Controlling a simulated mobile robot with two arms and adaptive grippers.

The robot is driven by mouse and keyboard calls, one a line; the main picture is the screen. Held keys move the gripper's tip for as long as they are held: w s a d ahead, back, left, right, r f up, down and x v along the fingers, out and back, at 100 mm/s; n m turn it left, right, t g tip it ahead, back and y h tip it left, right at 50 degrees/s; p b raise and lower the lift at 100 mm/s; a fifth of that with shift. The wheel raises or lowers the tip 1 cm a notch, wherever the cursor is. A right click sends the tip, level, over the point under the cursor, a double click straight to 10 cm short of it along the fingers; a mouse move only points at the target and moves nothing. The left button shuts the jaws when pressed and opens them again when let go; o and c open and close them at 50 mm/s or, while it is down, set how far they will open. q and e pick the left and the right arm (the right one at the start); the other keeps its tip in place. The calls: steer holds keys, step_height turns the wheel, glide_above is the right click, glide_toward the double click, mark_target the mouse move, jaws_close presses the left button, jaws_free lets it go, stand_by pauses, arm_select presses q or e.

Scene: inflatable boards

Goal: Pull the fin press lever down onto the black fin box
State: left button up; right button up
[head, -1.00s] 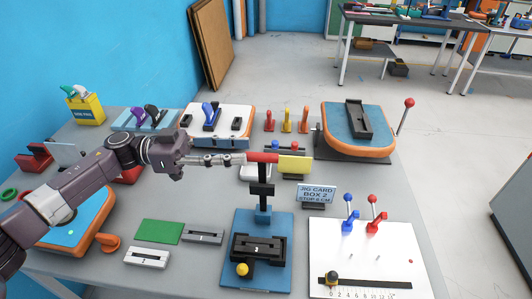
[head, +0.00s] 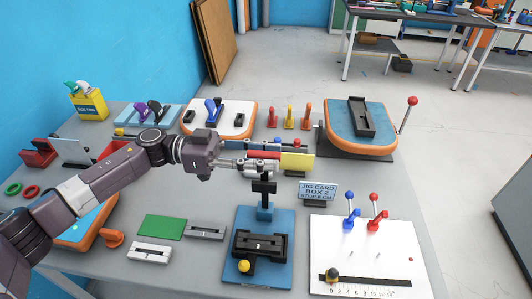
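The fin press has a blue base (head: 285,222) with the black fin box (head: 270,243) lying on it and a yellow knob (head: 243,266) at its front left. A black press head (head: 264,187) stands raised on the post above the box. The lever's red grip (head: 264,155) is at the top, level and pointing sideways. My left gripper (head: 270,166) reaches in from the left, its fingers overlapping the lower edge of the red grip. Whether the fingers are closed on it cannot be told. My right gripper is not in view.
A jig card (head: 318,192) reading "BOX 2, STOP 6 CM" stands right of the press. A white board (head: 365,240) with blue and red levers and a scale is at the right. Grey box parts (head: 150,253) lie left.

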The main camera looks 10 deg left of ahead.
arm_select(q)
steer(key=shift+c, duration=0.3)
jaws_close()
steer(key=shift+s, duration=0.1)
steer(key=s+f+m, duration=0.5)
steer(key=s, duration=0.6)
steer(key=shift+s+m, duration=0.2)
steer(key=shift+m, duration=0.1)
